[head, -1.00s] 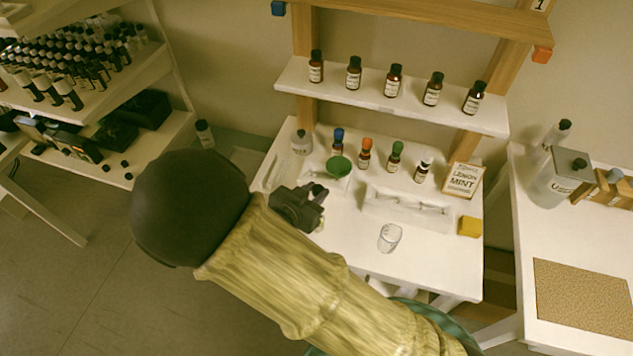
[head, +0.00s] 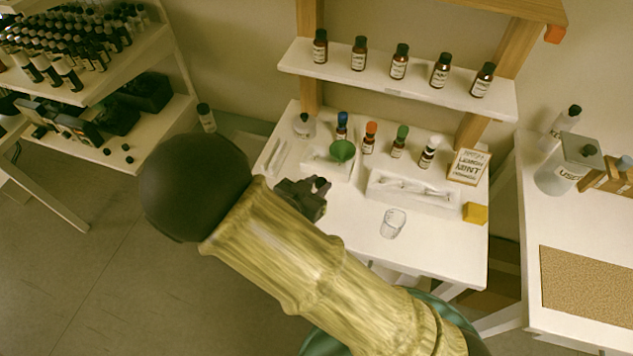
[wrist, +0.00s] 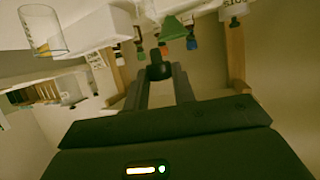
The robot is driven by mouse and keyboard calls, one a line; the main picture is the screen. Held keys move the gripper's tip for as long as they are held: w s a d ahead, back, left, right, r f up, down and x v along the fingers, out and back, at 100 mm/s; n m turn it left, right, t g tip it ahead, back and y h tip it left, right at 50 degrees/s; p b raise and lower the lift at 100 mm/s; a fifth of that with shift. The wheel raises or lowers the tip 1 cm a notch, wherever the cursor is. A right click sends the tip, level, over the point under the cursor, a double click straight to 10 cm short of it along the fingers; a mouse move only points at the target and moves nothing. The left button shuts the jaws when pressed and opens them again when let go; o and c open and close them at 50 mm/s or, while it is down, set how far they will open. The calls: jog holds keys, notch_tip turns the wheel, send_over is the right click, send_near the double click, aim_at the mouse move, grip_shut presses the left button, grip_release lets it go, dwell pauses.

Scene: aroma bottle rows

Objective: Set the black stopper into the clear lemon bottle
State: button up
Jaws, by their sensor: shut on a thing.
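My gripper (wrist: 159,84) is shut on the black stopper (wrist: 159,66), a small dark piece between the fingertips in the wrist view. In the head view my gripper (head: 320,186) hangs over the left part of the white table; the stopper is hard to tell from the dark fingers there. A clear bottle (head: 304,126), probably the lemon bottle, stands at the table's back left, apart from and beyond my gripper. A clear labelled bottle, likely the same one, shows in the wrist view (wrist: 235,12) at the top right. Its label is too small to read.
A green funnel (head: 342,151) stands near my gripper, with blue-, red-, green- and white-topped bottles behind and right. A white tray (head: 411,198), clear beaker (head: 393,224), yellow block (head: 474,213) and lemon mint card (head: 468,167) are further right. A shelf (head: 400,85) of brown bottles hangs above.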

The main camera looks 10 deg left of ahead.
notch_tip(320, 180, down, 2)
jog(key=shift+w+d+b, duration=0.1)
jog(key=shift+b, duration=0.35)
jog(key=shift+s, duration=0.25)
jog(key=shift+w, duration=0.25)
jog(key=shift+s+p, duration=0.1)
jog(key=shift+p, duration=0.45)
dwell(1.2)
jog(key=shift+f+b, duration=0.85)
jog(key=shift+f, duration=0.65)
jog(key=o, duration=1)
jog(key=shift+o, duration=0.2)
